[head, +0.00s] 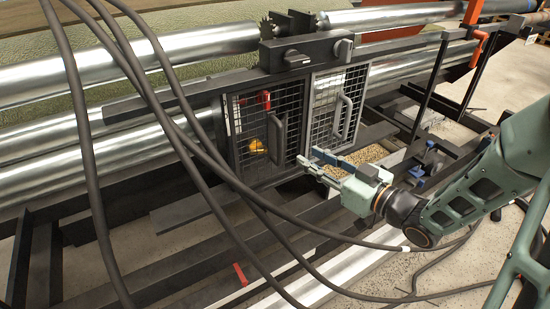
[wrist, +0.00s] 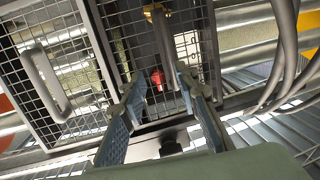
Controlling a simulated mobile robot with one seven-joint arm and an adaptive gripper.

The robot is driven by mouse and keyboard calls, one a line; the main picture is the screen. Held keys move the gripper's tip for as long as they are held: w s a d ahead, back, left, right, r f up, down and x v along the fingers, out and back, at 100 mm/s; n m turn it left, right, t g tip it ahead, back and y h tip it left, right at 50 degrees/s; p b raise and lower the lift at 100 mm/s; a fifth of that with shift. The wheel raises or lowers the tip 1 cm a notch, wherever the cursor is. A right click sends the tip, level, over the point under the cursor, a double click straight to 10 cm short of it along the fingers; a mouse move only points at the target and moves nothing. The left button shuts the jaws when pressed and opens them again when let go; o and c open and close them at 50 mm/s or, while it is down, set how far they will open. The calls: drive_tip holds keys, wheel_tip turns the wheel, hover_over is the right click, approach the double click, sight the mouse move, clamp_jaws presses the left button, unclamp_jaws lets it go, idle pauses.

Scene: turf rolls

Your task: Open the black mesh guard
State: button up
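The black mesh guard (head: 240,153) is a dark-framed mesh door with a dark upright handle (head: 277,136), and it looks closed. It also shows in the middle of the wrist view (wrist: 203,42). My gripper (head: 311,157) is open and empty at the lower right of this guard, in front of the neighbouring silver guard's lower edge in the head view. In the wrist view my two fingers (wrist: 160,76) are spread and point at the black guard. A dark bar, apparently the handle, shows just beyond the fingertips; I cannot tell whether they touch it.
A silver-framed mesh guard (head: 336,104) with a light handle stands directly right of the black one. A red part (head: 264,100) and a yellow part (head: 257,147) show behind the black mesh. Thick dark hoses (head: 178,143) hang at the left. Dark rails lie below.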

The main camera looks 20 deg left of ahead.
sight(280, 143)
drive_tip(key=shift+y, duration=0.6)
drive_tip(key=b+x, duration=0.1)
drive_tip(key=x, duration=0.2)
drive_tip(key=s+x, duration=0.1)
drive_tip(key=x, duration=0.3)
drive_tip(key=b+x, duration=0.1)
drive_tip(key=x, duration=0.2)
drive_tip(key=shift+a+b, duration=0.35)
drive_tip(key=shift+a, duration=0.3)
clamp_jaws()
